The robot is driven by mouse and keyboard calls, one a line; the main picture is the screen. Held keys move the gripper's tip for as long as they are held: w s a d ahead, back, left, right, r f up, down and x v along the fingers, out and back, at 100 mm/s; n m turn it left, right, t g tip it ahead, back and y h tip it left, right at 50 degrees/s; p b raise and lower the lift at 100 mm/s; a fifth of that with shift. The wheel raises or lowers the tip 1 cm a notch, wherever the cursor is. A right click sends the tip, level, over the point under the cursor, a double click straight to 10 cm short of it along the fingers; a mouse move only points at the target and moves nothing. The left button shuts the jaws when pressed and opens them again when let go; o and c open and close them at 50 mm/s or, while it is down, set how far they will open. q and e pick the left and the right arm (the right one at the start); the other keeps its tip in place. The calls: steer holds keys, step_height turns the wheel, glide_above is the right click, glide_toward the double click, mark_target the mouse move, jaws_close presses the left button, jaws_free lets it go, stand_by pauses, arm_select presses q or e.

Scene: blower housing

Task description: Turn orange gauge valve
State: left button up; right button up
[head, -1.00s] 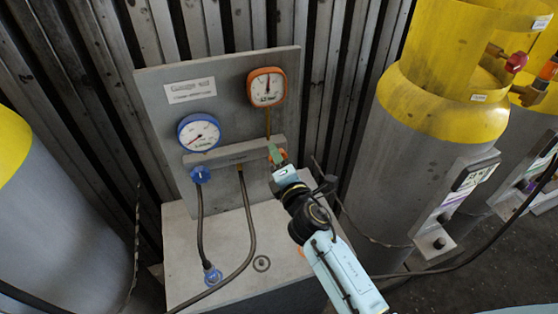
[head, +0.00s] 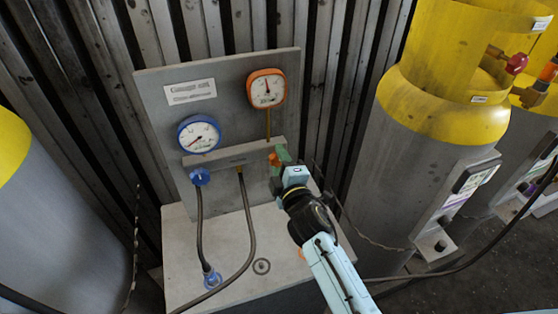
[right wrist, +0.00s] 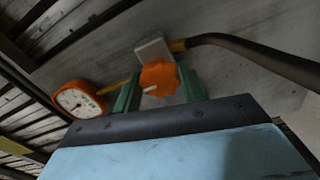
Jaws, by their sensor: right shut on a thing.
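The orange gauge valve (right wrist: 160,78) is a lobed orange knob, seen between the green fingers of my right gripper (right wrist: 158,92) in the right wrist view. In the head view the valve (head: 273,159) shows as a small orange patch at the right end of the grey manifold bar, partly hidden by my right gripper (head: 281,160). The right gripper is shut on the valve. The orange gauge (head: 267,88) sits above it on the panel, and shows at the left in the right wrist view (right wrist: 78,99). My left gripper is not in view.
A blue gauge (head: 199,134) and blue valve (head: 200,176) are at the panel's left. Dark hoses (head: 247,220) hang over the pale plinth (head: 200,250). Yellow-topped grey cylinders (head: 430,150) stand at the right, another (head: 40,220) at the left.

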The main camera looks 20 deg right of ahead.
stand_by(0.3)
steer(key=o, duration=1)
steer(key=shift+c, duration=0.2)
steer(key=s+b, duration=0.1)
steer(key=s, duration=1.2)
steer(key=shift+s+d, duration=0.2)
steer(key=shift+d, duration=0.05)
